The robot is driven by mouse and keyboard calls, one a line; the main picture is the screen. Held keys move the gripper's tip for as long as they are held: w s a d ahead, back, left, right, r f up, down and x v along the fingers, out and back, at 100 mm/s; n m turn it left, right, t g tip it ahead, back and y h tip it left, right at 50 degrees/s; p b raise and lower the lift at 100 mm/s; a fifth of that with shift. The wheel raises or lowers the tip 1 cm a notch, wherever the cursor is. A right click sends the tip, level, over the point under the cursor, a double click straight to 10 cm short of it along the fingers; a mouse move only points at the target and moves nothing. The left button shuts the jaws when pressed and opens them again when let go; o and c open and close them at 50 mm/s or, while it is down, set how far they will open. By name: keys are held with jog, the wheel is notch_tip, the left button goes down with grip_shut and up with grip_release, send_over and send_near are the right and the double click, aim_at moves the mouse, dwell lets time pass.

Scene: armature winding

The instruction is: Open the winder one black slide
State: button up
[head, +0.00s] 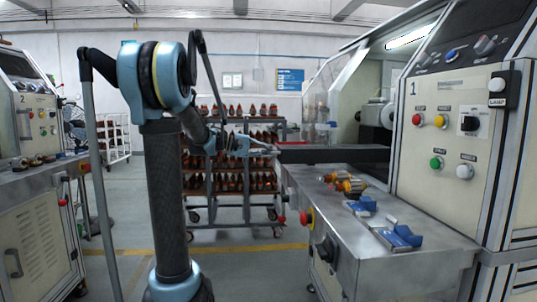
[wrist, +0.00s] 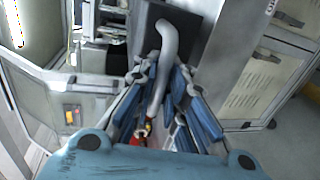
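The black slide (head: 335,154) is a long, dark horizontal bar. It sticks out to the left from winder one (head: 440,125), above its metal bench. In the wrist view its dark end (wrist: 188,28) is ahead of my gripper, and a grey curved handle (wrist: 168,45) runs down from it between my fingers. My gripper (head: 266,148) is at the left end of the slide; in the wrist view (wrist: 163,72) its blue-grey fingers stand on both sides of the handle and look apart. Whether either finger touches the handle is not clear.
Winder one's metal bench (head: 370,235) carries small armatures (head: 345,183) and blue fixtures (head: 400,237). A rack of armatures (head: 235,185) stands behind my arm. Another machine (head: 35,225) is at the left.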

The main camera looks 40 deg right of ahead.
jog(key=shift+o, duration=1.3)
jog(key=v, duration=1.2)
jog(key=shift+f, duration=0.1)
jog(key=s+a+f+n+t+y, duration=0.2)
jog(key=s+a+f+t+y, duration=0.1)
jog(key=a+f, duration=0.8)
jog(key=s+a+f+n+t+y, duration=0.2)
jog(key=s+a+f+t+y, duration=0.2)
jog(key=s+a+f, duration=0.4)
jog(key=s+a+f+n+t+y, duration=0.2)
jog(key=s+a+f+y, duration=0.3)
jog(key=a+f, duration=1.1)
jog(key=a+t+y, duration=0.1)
jog(key=a, duration=0.2)
jog(key=shift+s+a+n, duration=0.25)
jog(key=shift+a+n, duration=0.05)
jog(key=shift+a, duration=0.05)
